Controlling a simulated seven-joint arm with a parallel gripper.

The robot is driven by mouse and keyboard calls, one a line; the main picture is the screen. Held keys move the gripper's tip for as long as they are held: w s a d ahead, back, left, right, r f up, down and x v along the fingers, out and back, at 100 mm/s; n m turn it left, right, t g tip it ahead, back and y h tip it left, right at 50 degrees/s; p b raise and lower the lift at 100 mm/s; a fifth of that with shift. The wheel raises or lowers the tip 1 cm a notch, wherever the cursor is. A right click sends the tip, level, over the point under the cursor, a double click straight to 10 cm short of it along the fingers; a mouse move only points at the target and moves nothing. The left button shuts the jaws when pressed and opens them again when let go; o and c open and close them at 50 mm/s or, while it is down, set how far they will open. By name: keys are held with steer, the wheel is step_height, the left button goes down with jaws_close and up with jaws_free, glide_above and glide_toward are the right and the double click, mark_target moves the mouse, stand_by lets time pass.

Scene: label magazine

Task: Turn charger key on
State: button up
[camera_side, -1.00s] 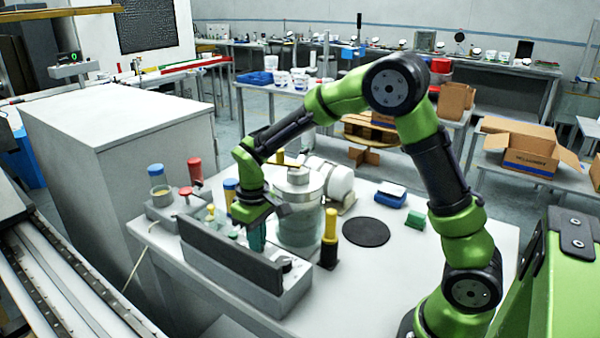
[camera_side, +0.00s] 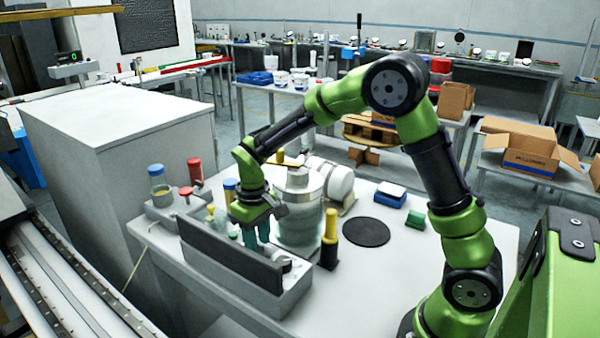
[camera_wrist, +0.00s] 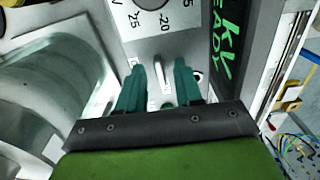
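The charger is a long grey unit (camera_side: 290,297) with a dark upright panel (camera_side: 230,257) at the front of the white table. In the wrist view its black panel (camera_wrist: 228,42) bears green lettering, partly reading "kV" and "READY". A light grey plate with a numbered dial (camera_wrist: 150,20) lies beside it. A small pale upright piece (camera_wrist: 160,68), perhaps the key, shows between my fingers. My gripper (camera_wrist: 161,66) has two teal fingers spread apart, one on each side of that piece, with gaps visible. In the side view my gripper (camera_side: 256,238) is behind the dark panel, which hides the key.
A clear cylindrical vessel (camera_side: 298,225) stands close beside my gripper. A yellow-and-black post (camera_side: 330,240) stands to its right. A black disc (camera_side: 366,232) lies flat on the table.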

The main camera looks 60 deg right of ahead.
mark_target(260, 244)
step_height(260, 244, up, 17)
stand_by(0.6)
steer(key=s+m+t+y, duration=0.2)
steer(key=s+t, duration=0.5)
steer(key=s, duration=1.1)
steer(key=shift+a+f+m, duration=0.4)
steer(key=shift+f+m, duration=0.05)
steer(key=shift+m, duration=0.45)
steer(key=shift+s, duration=0.1)
